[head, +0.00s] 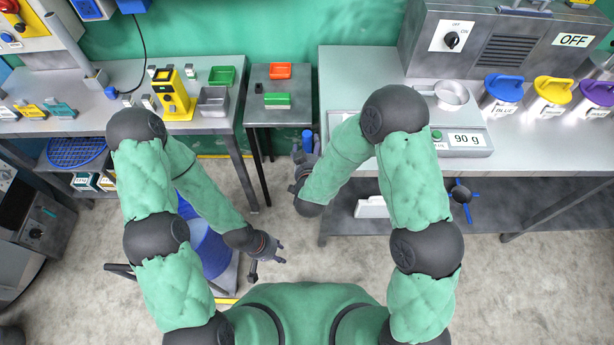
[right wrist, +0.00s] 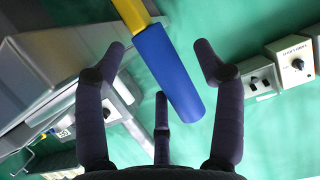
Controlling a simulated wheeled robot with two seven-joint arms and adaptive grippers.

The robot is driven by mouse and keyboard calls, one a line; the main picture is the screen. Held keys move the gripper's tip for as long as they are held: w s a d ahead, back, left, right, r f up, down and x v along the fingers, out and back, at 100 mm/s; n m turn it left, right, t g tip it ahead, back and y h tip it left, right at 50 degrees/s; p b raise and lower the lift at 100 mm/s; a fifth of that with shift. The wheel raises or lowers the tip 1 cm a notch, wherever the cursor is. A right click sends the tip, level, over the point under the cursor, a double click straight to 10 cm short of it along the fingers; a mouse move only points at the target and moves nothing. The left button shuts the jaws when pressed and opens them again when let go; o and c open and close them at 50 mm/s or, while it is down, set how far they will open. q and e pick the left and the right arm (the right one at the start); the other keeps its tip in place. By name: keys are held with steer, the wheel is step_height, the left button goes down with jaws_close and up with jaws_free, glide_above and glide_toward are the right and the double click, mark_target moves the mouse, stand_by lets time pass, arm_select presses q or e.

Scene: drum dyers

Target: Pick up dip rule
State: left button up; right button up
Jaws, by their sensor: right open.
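A yellow rod with a thick blue end, which looks like the dip rule (right wrist: 168,72), shows in the right wrist view. It slants between the spread fingers of my right gripper (right wrist: 160,52), and no finger is closed on it. In the head view my right gripper (head: 303,168) is by the gap between the small table and the right bench, and a blue piece (head: 307,140) shows just beyond it. My left gripper (head: 267,256) hangs low over the floor with its fingers apart and nothing in it.
The right bench (head: 355,67) carries a scale reading 90 g (head: 465,139) and several lidded pots. A blue drum (head: 212,250) stands below my left arm.

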steer(key=shift+x, duration=1)
steer(key=shift+s, duration=0.1)
steer(key=c, duration=1.2)
steer(key=shift+r+p, duration=3.65)
steer(key=shift+r, duration=10.4)
